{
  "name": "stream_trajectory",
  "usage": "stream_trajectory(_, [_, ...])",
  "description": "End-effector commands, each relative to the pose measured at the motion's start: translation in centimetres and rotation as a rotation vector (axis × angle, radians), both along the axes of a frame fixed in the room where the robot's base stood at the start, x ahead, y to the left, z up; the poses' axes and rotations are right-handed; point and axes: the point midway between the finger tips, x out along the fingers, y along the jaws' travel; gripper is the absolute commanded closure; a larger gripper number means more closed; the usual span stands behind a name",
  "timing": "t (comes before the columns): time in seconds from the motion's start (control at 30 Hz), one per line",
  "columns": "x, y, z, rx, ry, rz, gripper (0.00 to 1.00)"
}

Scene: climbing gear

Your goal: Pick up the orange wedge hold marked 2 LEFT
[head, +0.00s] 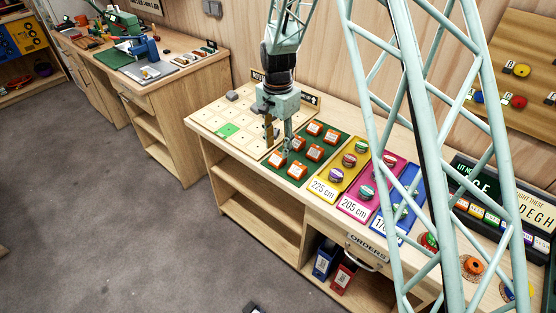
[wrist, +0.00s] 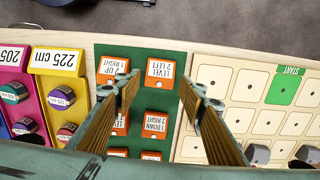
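The orange wedge hold reading "LEVEL 2 LEFT" (wrist: 161,70) has a white label and sits on the green mat (wrist: 140,52). It lies in the row nearest the table's front edge, on the side towards the grid board. In the head view this hold (head: 277,159) shows just below my gripper (head: 279,140), at the mat's corner. In the wrist view my gripper (wrist: 160,85) is open and empty, its two fingers on either side of the hold in the picture. The fingers seem to be above it; I cannot tell how high.
Close by stand the "2 UP 1 RIGHT" hold (wrist: 111,66) and the "1 DOWN 2 RIGHT" hold (wrist: 154,123); others are partly hidden by the fingers. The grid board (head: 203,117) with a green START square lies on one side, the yellow 225 cm tray (head: 325,186) on the other.

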Motion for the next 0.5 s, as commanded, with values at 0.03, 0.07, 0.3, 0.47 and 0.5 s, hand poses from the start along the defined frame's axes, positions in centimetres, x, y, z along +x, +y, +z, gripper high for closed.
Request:
stream_trajectory(0.03, [0.0,0.0,0.0,0.0,0.0,0.0,0.62])
stream_trajectory(0.07, [0.0,0.0,-0.1,0.0,0.0,0.0,0.62])
stream_trajectory(0.3, [-0.1,0.0,-1.6,0.0,0.003,0.0,0.62])
stream_trajectory(0.47, [0.0,-0.1,-3.3,0.0,0.001,0.0,0.62])
stream_trajectory(0.5, [0.0,-0.1,-3.7,-0.001,0.002,0.0,0.62])
